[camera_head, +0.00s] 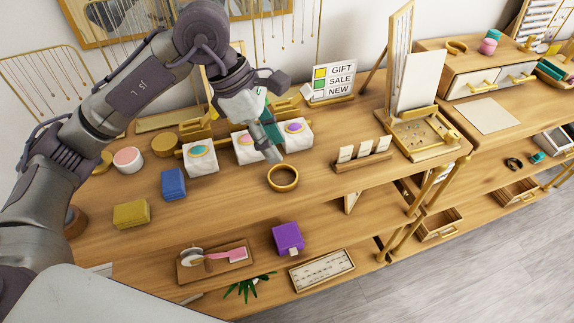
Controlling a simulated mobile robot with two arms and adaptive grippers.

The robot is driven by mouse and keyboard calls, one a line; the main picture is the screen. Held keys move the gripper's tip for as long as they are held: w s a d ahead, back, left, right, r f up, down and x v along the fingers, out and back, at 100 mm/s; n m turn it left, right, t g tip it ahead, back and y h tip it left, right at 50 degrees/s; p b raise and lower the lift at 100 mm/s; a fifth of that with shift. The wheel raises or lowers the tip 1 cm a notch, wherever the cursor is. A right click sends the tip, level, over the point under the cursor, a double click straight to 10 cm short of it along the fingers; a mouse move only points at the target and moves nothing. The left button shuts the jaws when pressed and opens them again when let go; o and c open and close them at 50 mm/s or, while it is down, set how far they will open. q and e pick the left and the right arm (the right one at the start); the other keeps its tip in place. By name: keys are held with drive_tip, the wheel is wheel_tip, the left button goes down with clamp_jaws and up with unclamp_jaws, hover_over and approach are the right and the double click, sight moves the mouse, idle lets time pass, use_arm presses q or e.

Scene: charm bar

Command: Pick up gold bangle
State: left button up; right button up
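A gold bangle (283,178) lies flat on the upper wooden tabletop, in front of the white display blocks. My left gripper (271,148) reaches in from the upper left and points down. Its tip is just above and behind the bangle, and it looks apart from it. Its fingers overlap in this view, so I cannot tell how wide they are. Nothing shows held in it. My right gripper is not in view. A second gold ring (457,47) lies on the cabinet at the upper right.
White blocks with coloured bracelets (200,160) stand close beside my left gripper. A card holder (362,161) stands right of the bangle, and a GIFT/SALE/NEW sign (333,82) stands behind. Blue (174,183) and yellow (131,214) boxes are at left. The tabletop in front of the bangle is clear.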

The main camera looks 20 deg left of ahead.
use_arm(q)
drive_tip(key=a+y, duration=0.1)
drive_tip(key=a, duration=0.1)
drive_tip(key=p, duration=0.2)
hover_over(281, 186)
drive_tip(key=a, duration=0.2)
drive_tip(key=f, duration=0.7)
drive_tip(key=shift+w+d+f, duration=0.1)
drive_tip(key=shift+d+f, duration=0.15)
drive_tip(key=shift+f, duration=0.05)
drive_tip(key=shift+d+f+p, duration=0.1)
drive_tip(key=shift+f+p, duration=0.25)
drive_tip(key=shift+f, duration=0.2)
drive_tip(key=x, duration=0.1)
drive_tip(key=p+x, duration=0.1)
drive_tip(key=x, duration=0.1)
drive_tip(key=shift+s+f, duration=0.2)
drive_tip(key=shift+f, duration=0.55)
drive_tip(key=shift+c, duration=0.2)
clamp_jaws()
